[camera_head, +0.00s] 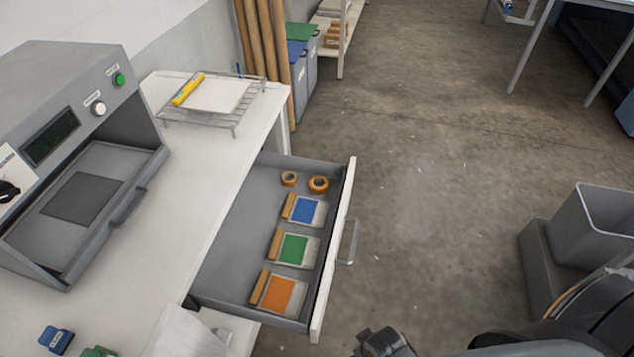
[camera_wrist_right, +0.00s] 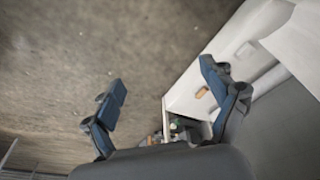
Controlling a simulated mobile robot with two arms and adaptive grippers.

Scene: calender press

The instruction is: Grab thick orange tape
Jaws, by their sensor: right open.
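Two orange tape rolls lie at the far end of the open drawer (camera_head: 235,235) in the head view. The left roll (camera_head: 289,179) looks smaller across, and the right roll (camera_head: 318,184) looks larger; which band is thicker is hard to tell. My right gripper (camera_wrist_right: 164,80) is open and empty in the right wrist view, its fingers wide apart, with floor and part of the furniture beyond. A dark part of my right arm shows at the bottom of the head view, well short of the rolls. My left gripper is not in view.
Blue (camera_head: 306,211), green (camera_head: 294,249) and orange (camera_head: 279,294) sample packs lie nearer in the drawer. A press (camera_head: 75,190) and a wire rack (camera_head: 205,122) stand on the worktop. A grey bin (camera_head: 590,222) is at right. Floor beyond the drawer handle (camera_head: 350,242) is clear.

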